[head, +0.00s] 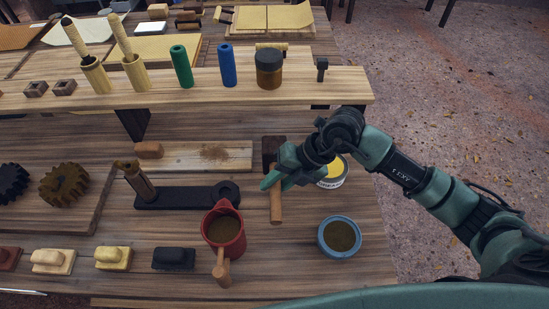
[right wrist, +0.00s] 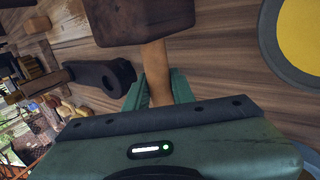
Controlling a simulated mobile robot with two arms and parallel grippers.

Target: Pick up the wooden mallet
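The wooden mallet has a dark brown block head (head: 273,148) and a lighter wooden handle (head: 276,208). It lies on the workbench with its head at the far end and its handle toward me. In the right wrist view, the head (right wrist: 140,20) is at the top and the handle (right wrist: 156,70) runs down between my fingers. My right gripper (head: 276,183) is over the upper handle. In the right wrist view, its fingers (right wrist: 158,90) sit on both sides of the handle with no clear gap, so it looks shut on it. My left gripper is not in view.
A yellow-topped tin (head: 333,173) stands right beside my right gripper. A red pot (head: 223,229) is left of the handle, and a blue-rimmed pot (head: 339,236) is to its right. A raised shelf (head: 190,97) with rollers and jars crosses behind.

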